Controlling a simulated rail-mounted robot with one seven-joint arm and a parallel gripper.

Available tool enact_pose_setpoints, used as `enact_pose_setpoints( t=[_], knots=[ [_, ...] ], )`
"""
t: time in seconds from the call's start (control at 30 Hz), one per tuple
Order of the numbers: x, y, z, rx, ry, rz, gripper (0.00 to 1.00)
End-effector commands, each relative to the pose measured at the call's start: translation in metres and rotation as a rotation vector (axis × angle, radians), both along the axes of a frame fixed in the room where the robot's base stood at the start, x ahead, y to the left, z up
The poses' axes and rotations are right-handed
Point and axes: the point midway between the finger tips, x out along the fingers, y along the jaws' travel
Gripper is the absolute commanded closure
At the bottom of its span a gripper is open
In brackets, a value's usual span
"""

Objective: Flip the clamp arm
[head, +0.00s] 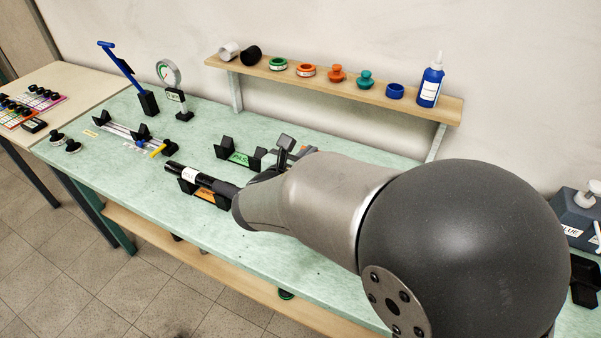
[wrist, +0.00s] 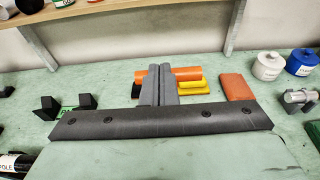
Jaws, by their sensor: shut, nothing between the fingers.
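My gripper (wrist: 160,68) shows in the wrist view as two grey fingers side by side, shut and empty. Just beyond them lie an orange rounded bar (wrist: 188,73) and a yellow piece (wrist: 196,84), partly hidden by the fingers. I cannot tell whether the fingers touch these. No part is clearly marked as the clamp arm. In the head view, a blue lever with a T-shaped top (head: 121,68) leans from a black base. A yellow handle (head: 157,149) sits at the near end of a rail fixture. My arm hides much of the bench in the head view.
A green-labelled black cradle (head: 240,157) and a black tube (head: 200,178) in an orange-labelled cradle stand left of my arm. An orange block (wrist: 237,87) and white jar (wrist: 268,66) are to the right. A wall shelf (head: 320,80) holds spools and a blue bottle (head: 431,85).

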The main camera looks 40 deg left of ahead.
Motion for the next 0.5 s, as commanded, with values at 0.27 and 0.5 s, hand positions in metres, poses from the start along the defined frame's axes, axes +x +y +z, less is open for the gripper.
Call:
enact_pose_setpoints(
  t=[0.27, 0.5],
  knots=[
    [0.019, 0.003, 0.007, 0.001, 0.001, 0.0, 1.0],
    [0.024, 0.004, 0.009, 0.001, 0.001, -0.001, 1.0]
  ],
)
